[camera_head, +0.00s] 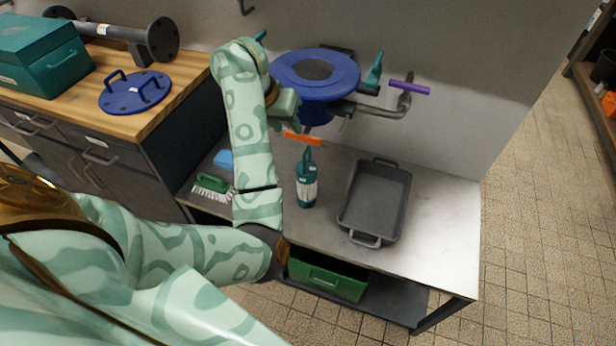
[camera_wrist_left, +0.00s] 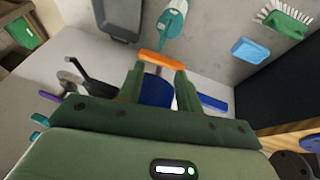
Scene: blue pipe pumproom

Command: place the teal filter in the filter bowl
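No teal filter can be made out in either view. The filter bowl appears to be the blue flanged vessel (camera_head: 287,76) with a dark round centre, mounted by the back wall; I cannot tell whether anything is inside it. An orange lever (camera_head: 302,138) shows below it and also in the left wrist view (camera_wrist_left: 160,58). My left gripper (camera_head: 288,112) is beside the bowl's left side, above the lever. In the left wrist view its fingers (camera_wrist_left: 159,82) are apart, with blue showing between them and the lever beyond the tips. My right gripper is out of view.
A teal bottle (camera_head: 306,188) and a grey tray (camera_head: 346,212) stand on the grey table. A green brush (camera_head: 212,184) and blue sponge (camera_head: 223,160) lie left. A blue lid (camera_head: 120,98) and teal box (camera_head: 40,58) are on the wooden bench. A purple lever (camera_head: 409,88) sticks out right.

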